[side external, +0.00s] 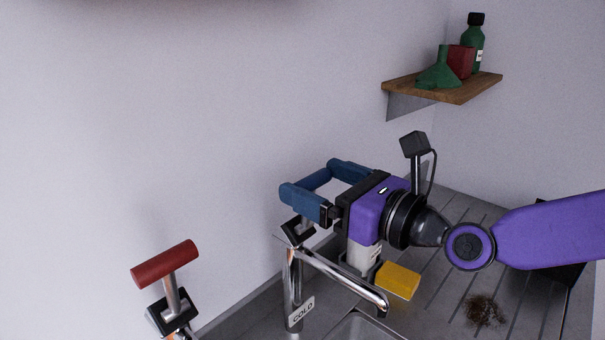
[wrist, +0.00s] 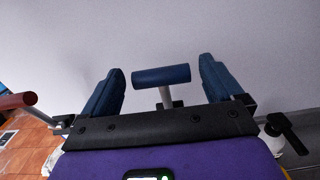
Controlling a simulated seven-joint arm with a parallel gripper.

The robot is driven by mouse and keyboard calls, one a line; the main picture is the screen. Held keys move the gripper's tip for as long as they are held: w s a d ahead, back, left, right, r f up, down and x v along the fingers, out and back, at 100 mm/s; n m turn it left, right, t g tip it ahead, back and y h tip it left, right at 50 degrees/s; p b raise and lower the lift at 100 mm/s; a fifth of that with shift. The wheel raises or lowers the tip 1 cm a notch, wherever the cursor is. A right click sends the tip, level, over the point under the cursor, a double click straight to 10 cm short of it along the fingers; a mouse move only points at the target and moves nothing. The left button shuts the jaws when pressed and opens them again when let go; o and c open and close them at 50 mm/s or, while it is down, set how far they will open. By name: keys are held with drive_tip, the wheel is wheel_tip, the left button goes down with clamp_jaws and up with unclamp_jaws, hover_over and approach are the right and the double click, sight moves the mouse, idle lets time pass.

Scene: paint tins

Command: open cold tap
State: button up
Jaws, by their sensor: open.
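The blue T-bar tap handle (side external: 314,180) is by the wall, above a chrome spout with a COLD label (side external: 303,311). It also shows in the wrist view (wrist: 161,76), on a pale stem. My gripper (side external: 311,178) is open, its blue fingers to either side of the handle bar. In the wrist view my gripper (wrist: 161,65) shows a small gap between the bar's ends and each finger. The handle's stem is mostly hidden in the side view. A red T-bar handle (side external: 165,264) stands apart at the lower left, and at the left edge of the wrist view (wrist: 14,102).
A white bottle (side external: 360,260) and a yellow sponge (side external: 398,281) stand below my gripper on the ridged drainer. A brown scourer (side external: 484,311) lies further right. A wooden shelf (side external: 470,91) holds a green funnel (side external: 438,72), a red box (side external: 461,61) and a green bottle (side external: 473,40).

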drive_tip(key=shift+x, duration=1.9)
